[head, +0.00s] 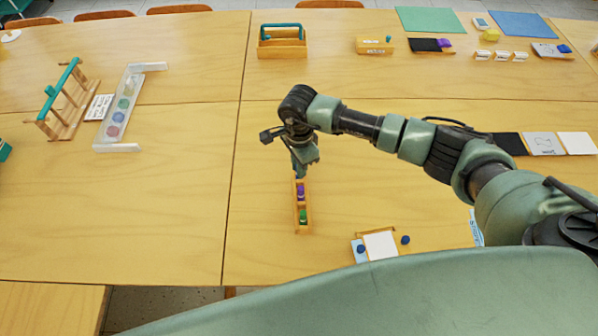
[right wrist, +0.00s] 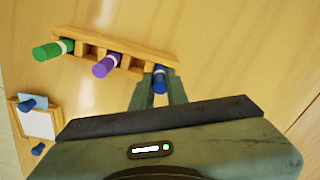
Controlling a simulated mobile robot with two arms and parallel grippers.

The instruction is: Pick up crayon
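A narrow wooden holder (head: 309,220) lies on the table in front of me, and it also shows in the right wrist view (right wrist: 112,42). It holds a green crayon (right wrist: 53,50), a purple crayon (right wrist: 106,65) and a blue crayon (right wrist: 160,80). The green (head: 303,216) and purple (head: 301,192) ones also show in the head view. My right gripper (right wrist: 160,88) is at the holder's far end. Its fingers are open, one on each side of the blue crayon, with a gap visible. In the head view the right gripper (head: 300,172) hides that end. My left gripper is out of view.
A white card in a wooden tray (head: 380,245) lies right of the holder, with small blue pieces (head: 405,240) beside it. A clear rack (head: 120,105) and a teal-topped wooden stand (head: 62,98) are at the left. The table left of the holder is clear.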

